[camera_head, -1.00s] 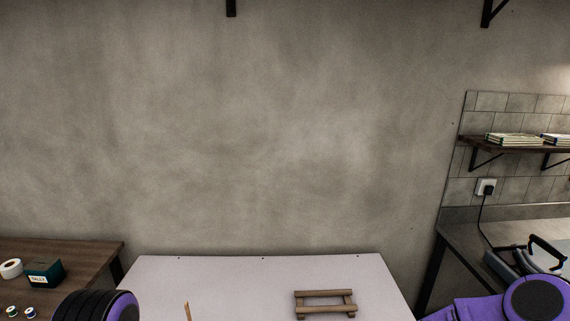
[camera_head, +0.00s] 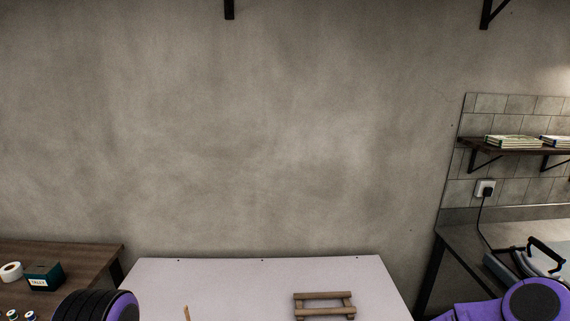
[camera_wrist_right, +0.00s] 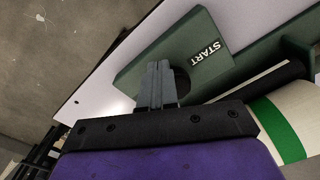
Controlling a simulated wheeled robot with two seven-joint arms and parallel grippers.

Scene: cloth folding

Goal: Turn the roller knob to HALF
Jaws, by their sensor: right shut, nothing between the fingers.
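In the right wrist view, my right gripper (camera_wrist_right: 158,68) is shut and empty, its grey fingers held together. The fingers lie in front of a green panel (camera_wrist_right: 205,28) with a white START label (camera_wrist_right: 203,53). A dark round part (camera_wrist_right: 182,84) on the panel shows just beside the fingers and is partly hidden by them. I cannot tell whether it is the roller knob or a button, nor whether the fingers touch it. No HALF mark is visible. My left gripper is outside both views; only part of that arm shows in the head view.
A pale table (camera_head: 240,283) holds a small wooden rack (camera_head: 325,305). A dark side table (camera_head: 75,258) with a green box (camera_head: 44,276) stands at left. An iron (camera_head: 535,262) is at right. A dark roller (camera_wrist_right: 255,82) and a cream, green-banded piece (camera_wrist_right: 276,112) lie beside the panel.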

